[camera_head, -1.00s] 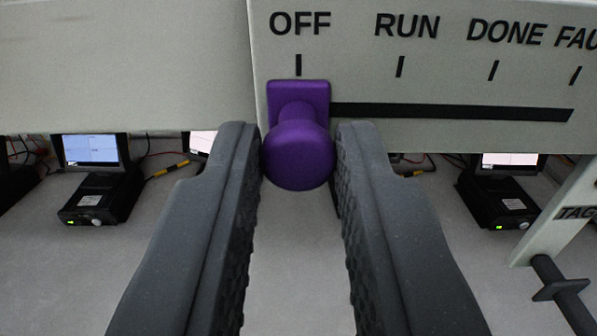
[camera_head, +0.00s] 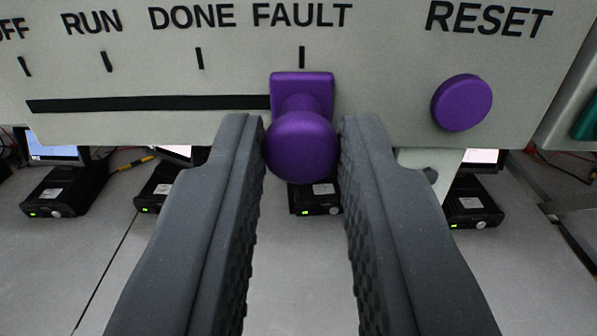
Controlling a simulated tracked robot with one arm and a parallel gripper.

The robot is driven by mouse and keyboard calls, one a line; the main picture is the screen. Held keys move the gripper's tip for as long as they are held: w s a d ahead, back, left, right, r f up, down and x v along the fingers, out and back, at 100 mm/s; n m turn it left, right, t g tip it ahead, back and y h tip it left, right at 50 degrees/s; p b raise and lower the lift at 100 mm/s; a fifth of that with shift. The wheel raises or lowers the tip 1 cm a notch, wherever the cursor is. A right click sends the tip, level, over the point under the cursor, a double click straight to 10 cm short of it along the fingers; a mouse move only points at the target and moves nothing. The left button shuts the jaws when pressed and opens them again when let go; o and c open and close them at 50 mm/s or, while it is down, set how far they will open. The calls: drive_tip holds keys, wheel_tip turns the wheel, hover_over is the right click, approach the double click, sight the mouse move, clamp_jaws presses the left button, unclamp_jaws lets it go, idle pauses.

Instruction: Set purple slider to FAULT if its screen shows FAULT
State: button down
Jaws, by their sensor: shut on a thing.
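The purple slider (camera_head: 302,146) has a square base and a round knob. It sits at the right end of the black slot (camera_head: 150,103), with its base right under the FAULT mark (camera_head: 302,57). My gripper (camera_head: 302,150) is shut on the knob, one dark finger on each side. The OFF, RUN and DONE marks lie to the left along the slot. The slider's screen is not in view.
A round purple RESET button (camera_head: 462,102) is on the panel (camera_head: 380,80) to the right. A green part (camera_head: 586,122) shows at the right edge. Below the panel, several black boxes (camera_head: 473,203) with green lights stand on a grey surface.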

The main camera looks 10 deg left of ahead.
drive_tip(key=shift+w+d, duration=0.1)
drive_tip(key=shift+d, duration=0.15)
drive_tip(key=c, duration=1.3)
unclamp_jaws()
drive_tip(key=shift+d, duration=0.1)
drive_tip(key=shift+s, duration=0.35)
drive_tip(key=s+d, duration=0.2)
drive_tip(key=s, duration=1.1)
